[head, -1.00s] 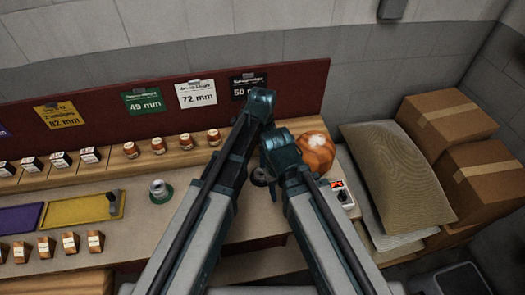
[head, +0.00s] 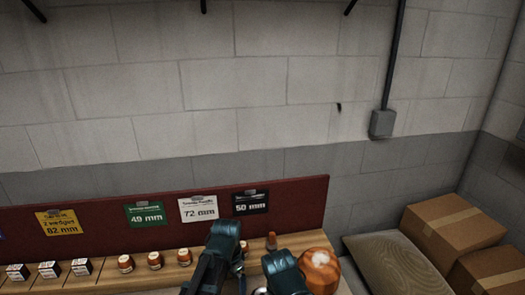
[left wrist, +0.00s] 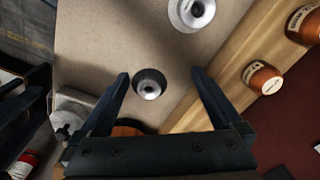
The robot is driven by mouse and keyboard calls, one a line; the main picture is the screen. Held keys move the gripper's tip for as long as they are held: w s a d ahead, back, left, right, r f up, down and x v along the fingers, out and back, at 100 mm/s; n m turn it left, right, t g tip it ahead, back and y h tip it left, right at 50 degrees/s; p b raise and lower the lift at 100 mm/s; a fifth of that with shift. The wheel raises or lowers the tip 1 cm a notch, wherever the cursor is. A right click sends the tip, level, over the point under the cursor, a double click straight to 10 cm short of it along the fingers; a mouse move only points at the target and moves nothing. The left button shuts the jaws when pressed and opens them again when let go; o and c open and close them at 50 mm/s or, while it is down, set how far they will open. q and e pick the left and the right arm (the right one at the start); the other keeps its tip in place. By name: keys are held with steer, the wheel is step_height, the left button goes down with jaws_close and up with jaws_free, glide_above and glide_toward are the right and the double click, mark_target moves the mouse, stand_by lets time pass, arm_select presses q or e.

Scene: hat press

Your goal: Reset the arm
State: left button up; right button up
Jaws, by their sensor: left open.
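My left gripper (left wrist: 160,73) is open in the left wrist view. Its two dark fingers are spread over a beige bench top (left wrist: 95,45). A small black round piece with a silver centre (left wrist: 150,86) lies below and between the fingers, with nothing gripped. My left arm (head: 222,243) and my right arm (head: 285,272) show at the bottom of the head view, side by side. Neither gripper's jaws can be made out there. I do not see my right gripper clearly in either view.
A dark red board (head: 105,215) with size cards stands behind. An orange shiny round object (head: 320,270) is beside my right arm. Cardboard boxes (head: 453,232) and a sack (head: 392,262) are at right.

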arm_select(q)
steer(key=s+a+n, duration=0.6)
steer(key=a+n, duration=0.2)
steer(key=n, duration=0.1)
steer(key=s+d+m+y, duration=0.1)
steer(key=s+d+m, duration=0.2)
steer(key=d, duration=0.8)
steer(key=s, duration=0.2)
steer(key=shift+s+m+g, duration=0.3)
steer(key=shift+s, duration=0.1)
steer(key=shift+c, duration=0.3)
